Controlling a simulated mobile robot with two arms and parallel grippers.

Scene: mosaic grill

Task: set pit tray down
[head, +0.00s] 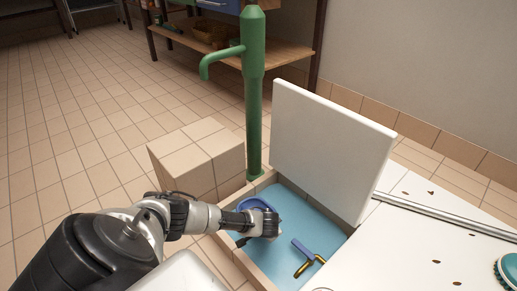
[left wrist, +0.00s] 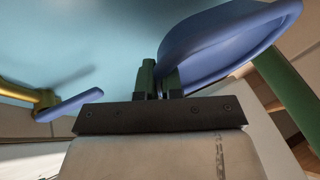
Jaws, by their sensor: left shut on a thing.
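The pit tray, a blue shallow dish with a raised rim (head: 257,203), is inside the pit at its left corner. It also shows large in the left wrist view (left wrist: 215,45), tilted to the camera. My left gripper (head: 272,228) reaches down into the pit beside the tray. In the left wrist view its fingers (left wrist: 158,80) are shut at the tray's near edge. The fingers hide the grip point. I cannot tell whether the tray touches the pit floor (head: 330,233), which is light blue. My right gripper is not in view.
A brass piece with a blue bar (head: 303,249) lies on the pit floor, right of my gripper. A white raised lid (head: 328,150) stands behind the pit. A green pump post (head: 253,100) and a tiled block (head: 200,160) stand at its left. A white perforated top (head: 420,245) lies right.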

